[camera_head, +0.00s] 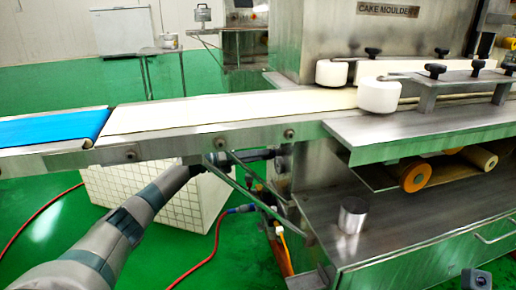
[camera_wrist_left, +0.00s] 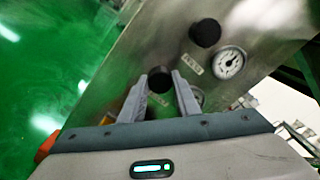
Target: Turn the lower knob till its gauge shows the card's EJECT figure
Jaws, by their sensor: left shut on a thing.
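My left gripper (camera_wrist_left: 160,88) is shut on a black knob (camera_wrist_left: 160,76), the lower of two in the left wrist view. This knob's gauge (camera_wrist_left: 197,95) is mostly hidden behind the right finger, so its reading cannot be seen. A second black knob (camera_wrist_left: 205,32) stands free above, with a white round gauge (camera_wrist_left: 228,62) beside it; its dark needle shows but the figures are too small to read. In the head view my left gripper (camera_head: 283,160) reaches below the conveyor to the machine's side, its fingers hard to make out. I see no card with an EJECT figure.
The conveyor (camera_head: 220,108) runs just above my left arm. A slanted metal brace (camera_head: 235,178) is close to the wrist. A white tiled box (camera_head: 150,195) stands behind the forearm. A red hose (camera_head: 205,258) lies on the green floor.

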